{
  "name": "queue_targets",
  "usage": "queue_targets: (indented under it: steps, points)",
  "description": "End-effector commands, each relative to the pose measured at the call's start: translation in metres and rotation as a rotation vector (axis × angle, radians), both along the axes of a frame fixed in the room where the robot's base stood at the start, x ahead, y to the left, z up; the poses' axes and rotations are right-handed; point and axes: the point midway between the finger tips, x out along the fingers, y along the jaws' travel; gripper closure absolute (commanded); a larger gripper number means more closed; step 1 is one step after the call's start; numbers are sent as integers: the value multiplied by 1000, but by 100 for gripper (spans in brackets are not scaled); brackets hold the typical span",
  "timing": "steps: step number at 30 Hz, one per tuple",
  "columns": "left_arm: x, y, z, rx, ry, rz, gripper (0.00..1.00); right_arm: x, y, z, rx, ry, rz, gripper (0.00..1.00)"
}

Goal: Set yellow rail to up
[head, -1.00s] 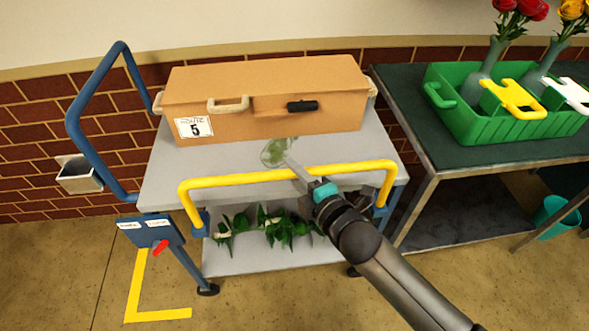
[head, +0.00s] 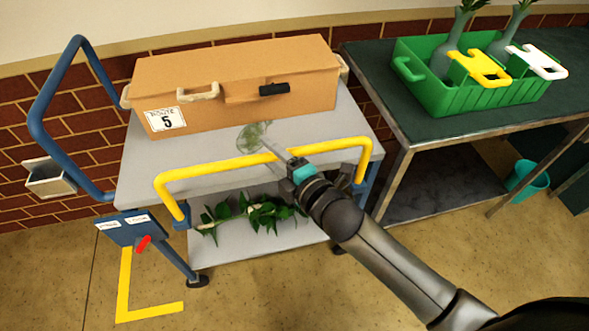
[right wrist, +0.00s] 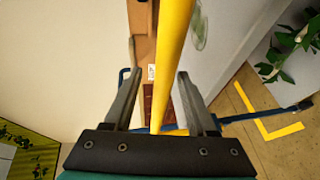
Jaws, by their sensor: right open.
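The yellow rail (head: 215,168) stands along the front edge of the cart's top shelf. Its bar is above the shelf, and its ends come down to blue brackets at the cart's front legs. My right gripper (head: 280,150) is at the rail, right of its middle. In the right wrist view the rail (right wrist: 172,50) runs between the two separated fingers of the open gripper (right wrist: 158,80). I cannot tell whether either finger touches it. A blue panel with a red lever (head: 143,243) is on the cart's left front. My left gripper is not in view.
A brown case (head: 235,85) labelled 5 sits on the cart shelf (head: 150,180). Green foliage (head: 250,215) lies on the lower shelf. A blue handle (head: 55,85) rises at the left. At right, a dark table (head: 405,115) holds a green crate (head: 460,100) with vases.

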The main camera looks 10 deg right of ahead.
Motion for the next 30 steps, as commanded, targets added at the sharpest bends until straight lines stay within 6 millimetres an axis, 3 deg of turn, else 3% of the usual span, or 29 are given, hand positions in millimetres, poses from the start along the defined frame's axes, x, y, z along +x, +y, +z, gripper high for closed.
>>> queue_targets:
  steps: [11,21,30]
  points:
    - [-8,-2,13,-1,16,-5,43,-53,-22,11,-1,3,0,43]
    - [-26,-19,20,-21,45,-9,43,-100,-42,20,0,0,0,43]
    - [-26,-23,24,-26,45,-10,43,-126,-54,26,2,-4,0,43]
